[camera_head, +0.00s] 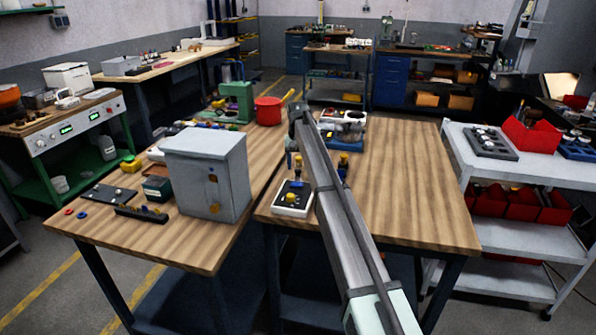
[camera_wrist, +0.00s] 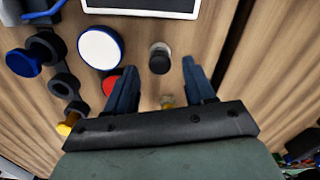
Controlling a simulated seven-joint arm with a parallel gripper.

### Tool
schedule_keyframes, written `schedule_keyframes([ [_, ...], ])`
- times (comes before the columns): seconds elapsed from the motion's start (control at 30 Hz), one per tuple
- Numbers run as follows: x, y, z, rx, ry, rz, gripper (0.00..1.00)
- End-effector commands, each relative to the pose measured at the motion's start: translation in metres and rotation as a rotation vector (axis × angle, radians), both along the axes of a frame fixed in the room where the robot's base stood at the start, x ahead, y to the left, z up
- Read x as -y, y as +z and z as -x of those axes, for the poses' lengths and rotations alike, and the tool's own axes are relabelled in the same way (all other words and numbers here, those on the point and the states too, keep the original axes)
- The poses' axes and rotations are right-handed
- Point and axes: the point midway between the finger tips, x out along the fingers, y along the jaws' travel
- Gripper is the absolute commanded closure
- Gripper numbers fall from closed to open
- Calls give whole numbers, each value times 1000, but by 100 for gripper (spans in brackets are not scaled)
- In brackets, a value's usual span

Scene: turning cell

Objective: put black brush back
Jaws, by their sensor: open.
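In the wrist view, my gripper (camera_wrist: 160,72) is open, its two dark blue fingers apart with nothing held between them. A small black round piece with a grey end (camera_wrist: 160,58) lies in the gap near the fingertips; I cannot tell whether it is the black brush. A small yellowish piece (camera_wrist: 167,102) shows deeper between the fingers, partly hidden by the gripper body. In the head view my arm crosses the right-hand wooden bench, and I cannot make out the fingers. No brush is clearly recognisable there.
In the wrist view, a white disc with blue rim (camera_wrist: 100,47), black rings (camera_wrist: 47,47) and a red piece (camera_wrist: 110,84) lie left of the fingers. In the head view, a grey box (camera_head: 205,172) and red pot (camera_head: 268,110) stand nearby. The right bench's right side (camera_head: 410,190) is clear.

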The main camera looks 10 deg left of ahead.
Motion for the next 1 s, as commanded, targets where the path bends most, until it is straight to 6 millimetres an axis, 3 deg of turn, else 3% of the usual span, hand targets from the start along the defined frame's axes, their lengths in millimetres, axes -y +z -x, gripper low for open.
schedule_keyframes([
  [0.2, 0, 43, -1, 1, 0, 0, 46],
  [0.4, 0, 70, -1, 1, 0, 0, 46],
  [0.6, 0, 82, 0, -1, 0, 0, 46],
  [1.0, 0, 83, 0, -1, 0, 0, 46],
])
